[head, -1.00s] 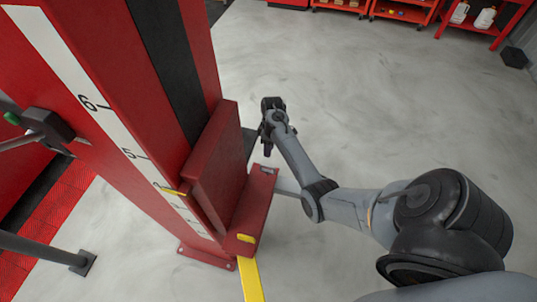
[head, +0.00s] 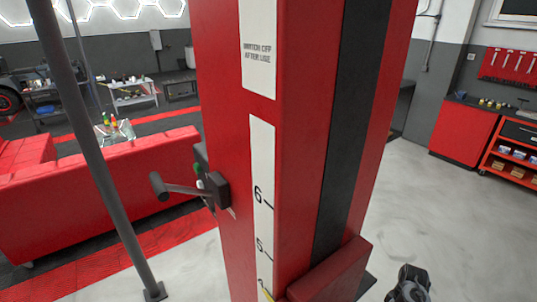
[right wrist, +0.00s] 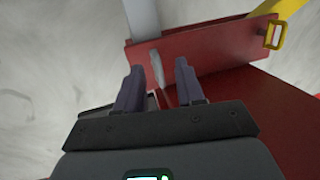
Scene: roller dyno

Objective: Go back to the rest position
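My right gripper (right wrist: 157,82) shows in the right wrist view with its two dark fingers apart and no object held between them. Beyond the fingertips is a red carriage plate (right wrist: 205,45); I cannot tell whether they touch it. In the head view, only a dark end part of my right arm shows at the bottom edge, right of the tall red lift post (head: 305,150), and its fingers cannot be made out. My left gripper is in neither view.
A lever (head: 185,190) sticks out left from the post. A slanted grey pole (head: 100,160) stands at left, before a long red barrier (head: 100,190). Red cabinets (head: 465,130) stand at the far right. The grey floor (head: 450,220) between is clear.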

